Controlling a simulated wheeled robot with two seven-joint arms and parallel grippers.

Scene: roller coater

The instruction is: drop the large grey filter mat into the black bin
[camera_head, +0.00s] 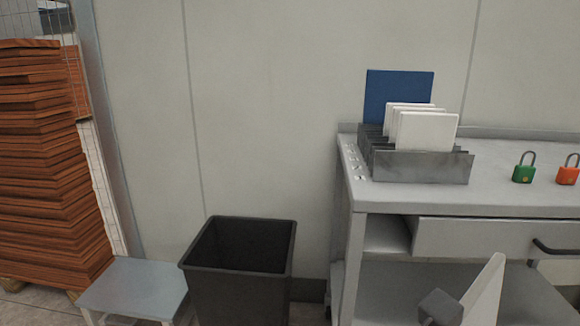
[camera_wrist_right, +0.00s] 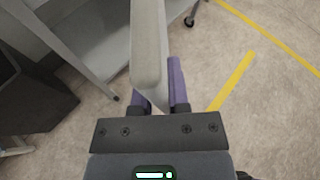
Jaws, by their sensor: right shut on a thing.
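The large filter mat (camera_head: 488,291) is a pale grey, flat slab. It stands tilted at the lower right of the head view, in front of the bench, and its lower part is cut off by the frame. In the right wrist view the mat (camera_wrist_right: 148,45) runs up edge-on between the purple fingers of my right gripper (camera_wrist_right: 163,80), which is shut on it. The black bin (camera_head: 236,262) stands open on the floor left of the bench, with its inside dark. A dark shape at the left of the wrist view (camera_wrist_right: 30,105) looks like the bin. My left gripper is not in view.
A grey bench (camera_head: 460,207) holds a slotted rack (camera_head: 420,167) with white and blue panels, a green padlock (camera_head: 523,172) and an orange padlock (camera_head: 568,174). A low grey stool (camera_head: 135,287) stands left of the bin, near stacked orange-brown sheets (camera_head: 45,165).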

